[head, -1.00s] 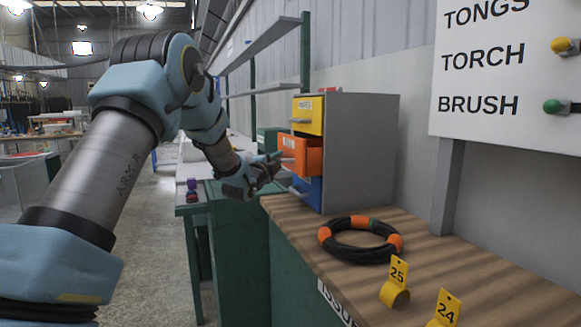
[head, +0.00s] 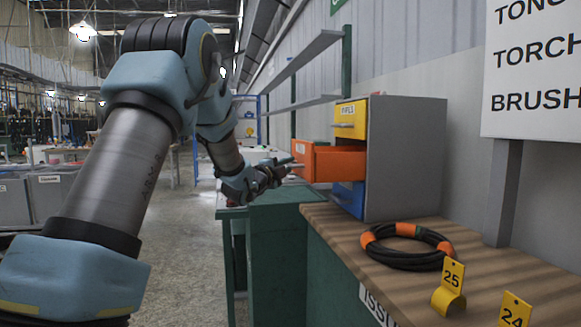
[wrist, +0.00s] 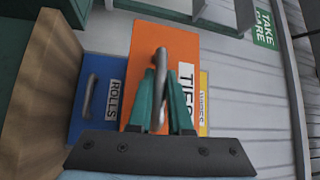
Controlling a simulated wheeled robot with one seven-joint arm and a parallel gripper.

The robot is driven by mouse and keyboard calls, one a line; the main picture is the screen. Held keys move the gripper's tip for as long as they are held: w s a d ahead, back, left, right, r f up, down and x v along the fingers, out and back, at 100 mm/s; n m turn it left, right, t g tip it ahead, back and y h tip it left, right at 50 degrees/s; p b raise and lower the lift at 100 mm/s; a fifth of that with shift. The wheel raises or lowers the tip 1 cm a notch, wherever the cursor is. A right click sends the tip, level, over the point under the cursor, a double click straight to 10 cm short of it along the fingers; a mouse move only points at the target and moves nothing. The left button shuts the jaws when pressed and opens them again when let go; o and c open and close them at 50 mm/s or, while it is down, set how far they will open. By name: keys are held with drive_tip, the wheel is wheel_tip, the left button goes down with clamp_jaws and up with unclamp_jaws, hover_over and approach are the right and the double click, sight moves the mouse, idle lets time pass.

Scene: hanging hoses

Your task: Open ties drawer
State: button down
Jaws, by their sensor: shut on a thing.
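The ties drawer (head: 338,163) is the orange middle drawer of a small grey cabinet (head: 405,160) and stands well out from its front. In the wrist view the drawer's orange front (wrist: 180,48) bears a TIES label, and its grey bar handle (wrist: 161,62) is between my green fingers. My gripper (head: 292,166) is shut on this handle; it also shows in the wrist view (wrist: 162,100). The drawer's inside is hidden from these views.
The yellow drawer (head: 350,120) above and the blue rolls drawer (head: 348,198) below look closed. The aisle floor (head: 190,245) at left is clear.

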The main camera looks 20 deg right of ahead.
drive_tip(key=c, duration=0.8)
unclamp_jaws()
drive_tip(key=shift+c, duration=0.2)
drive_tip(key=shift+s, duration=0.1)
drive_tip(key=b+v, duration=0.2)
drive_tip(key=v, duration=0.8)
drive_tip(key=shift+s+a, duration=0.15)
drive_tip(key=shift+a, duration=0.15)
drive_tip(key=shift+f, duration=0.1)
